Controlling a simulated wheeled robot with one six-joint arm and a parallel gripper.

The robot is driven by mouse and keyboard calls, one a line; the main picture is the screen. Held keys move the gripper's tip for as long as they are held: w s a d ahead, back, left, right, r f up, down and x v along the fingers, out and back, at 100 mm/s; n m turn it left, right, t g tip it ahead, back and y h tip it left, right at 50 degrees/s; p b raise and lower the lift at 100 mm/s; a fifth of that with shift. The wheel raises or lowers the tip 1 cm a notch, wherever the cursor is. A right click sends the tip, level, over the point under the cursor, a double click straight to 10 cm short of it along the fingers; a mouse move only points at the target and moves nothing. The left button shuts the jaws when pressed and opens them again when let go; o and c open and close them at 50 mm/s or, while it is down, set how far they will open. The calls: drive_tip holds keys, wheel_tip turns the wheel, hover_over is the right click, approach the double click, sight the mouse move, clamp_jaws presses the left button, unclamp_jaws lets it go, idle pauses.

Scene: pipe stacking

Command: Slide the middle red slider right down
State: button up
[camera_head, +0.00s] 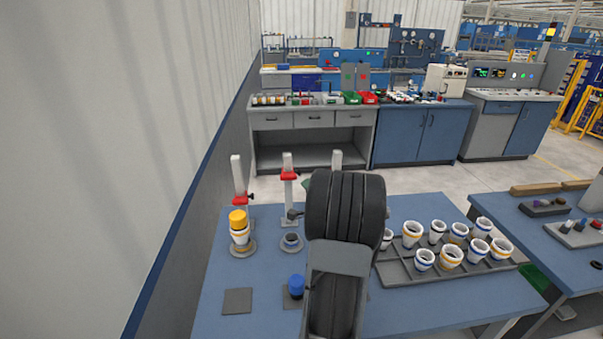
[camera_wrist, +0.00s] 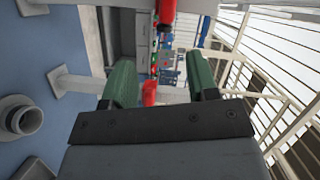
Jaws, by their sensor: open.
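The middle red slider (camera_head: 289,176) sits high on a pale upright post in the head view. My gripper (camera_wrist: 160,84) has two green fingers, spread apart with a gap between them. In the wrist view, whose picture is turned sideways, a red slider (camera_wrist: 150,93) shows in that gap, nearer the left finger. A pale post (camera_wrist: 78,81) runs from the left toward the fingers. I cannot tell whether anything touches. In the head view my arm hides most of the gripper. Another red slider (camera_wrist: 167,10) is at the top of the wrist view.
The left post carries a red slider (camera_head: 241,199) above stacked cups with a yellow top (camera_head: 238,220). A right post (camera_head: 336,158) is partly hidden by my arm. A blue cap (camera_head: 296,285) and a grey tray (camera_head: 400,273) of several cups are on the blue table (camera_head: 220,275).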

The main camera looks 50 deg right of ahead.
sight(291, 175)
drive_tip(key=w+d+m+t+p, duration=0.1)
drive_tip(key=w+d+m+p, duration=0.1)
drive_tip(key=w+d, duration=0.4)
drive_tip(key=w, duration=0.4)
drive_tip(key=shift+d+f+t+p, duration=0.3)
drive_tip(key=shift+d+f+t, duration=0.05)
drive_tip(key=shift+f+t, duration=0.05)
drive_tip(key=shift+w, duration=0.1)
drive_tip(key=shift+c, duration=0.2)
clamp_jaws()
drive_tip(key=shift+f, duration=0.1)
